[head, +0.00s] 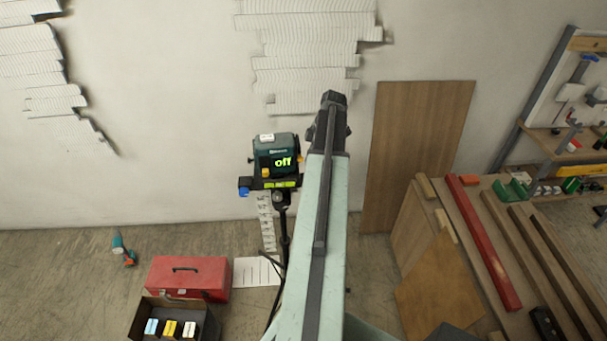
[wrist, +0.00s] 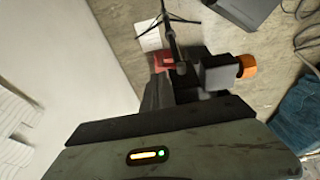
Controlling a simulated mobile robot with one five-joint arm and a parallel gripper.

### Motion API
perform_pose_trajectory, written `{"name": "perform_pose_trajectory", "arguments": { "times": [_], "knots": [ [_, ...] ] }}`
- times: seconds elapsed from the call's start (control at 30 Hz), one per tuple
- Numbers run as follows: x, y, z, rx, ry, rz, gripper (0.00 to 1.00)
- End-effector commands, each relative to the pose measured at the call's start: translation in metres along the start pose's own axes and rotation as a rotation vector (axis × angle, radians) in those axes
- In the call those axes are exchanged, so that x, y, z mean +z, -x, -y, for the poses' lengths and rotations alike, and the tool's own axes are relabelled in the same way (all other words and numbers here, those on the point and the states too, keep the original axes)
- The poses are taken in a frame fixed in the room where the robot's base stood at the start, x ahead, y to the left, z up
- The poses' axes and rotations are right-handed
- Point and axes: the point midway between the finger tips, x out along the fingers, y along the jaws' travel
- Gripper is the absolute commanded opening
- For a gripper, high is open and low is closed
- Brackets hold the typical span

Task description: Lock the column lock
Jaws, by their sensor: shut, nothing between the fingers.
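A dark green instrument (head: 276,155) with a lit display reading "off" sits on a black column (head: 283,225) in the head view. A blue knob (head: 244,187) sticks out at the left of its mount, and an orange knob (head: 266,173) shows on its front. I cannot tell which part is the column lock. My gripper (head: 333,97) is shut and empty, up and to the right of the instrument, apart from it in the picture. The wrist view shows a dark column with tripod legs (wrist: 170,22) and an orange knob (wrist: 246,66) on a grey block.
A red toolbox (head: 188,277) and an open box (head: 150,318) with coloured packs stand on the floor at lower left. A wooden panel (head: 418,150) leans on the wall at right. A bench (head: 510,240) with a red beam and planks fills the right.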

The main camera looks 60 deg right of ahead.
Motion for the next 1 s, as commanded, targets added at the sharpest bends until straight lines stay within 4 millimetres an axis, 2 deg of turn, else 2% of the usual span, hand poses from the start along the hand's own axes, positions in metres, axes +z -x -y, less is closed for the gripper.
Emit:
{"name": "perform_pose_trajectory", "arguments": {
  "times": [0.17, 0.5, 0.6, 1.0],
  "knots": [
    [0.007, -0.019, 0.0, 0.002, -0.007, 0.0, 0.0],
    [0.01, -0.085, 0.0, 0.003, -0.009, 0.0, 0.0],
    [0.009, -0.097, 0.0, 0.003, -0.008, 0.0, 0.0],
    [0.007, -0.098, -0.001, 0.003, -0.01, 0.0, 0.0]
  ]
}}
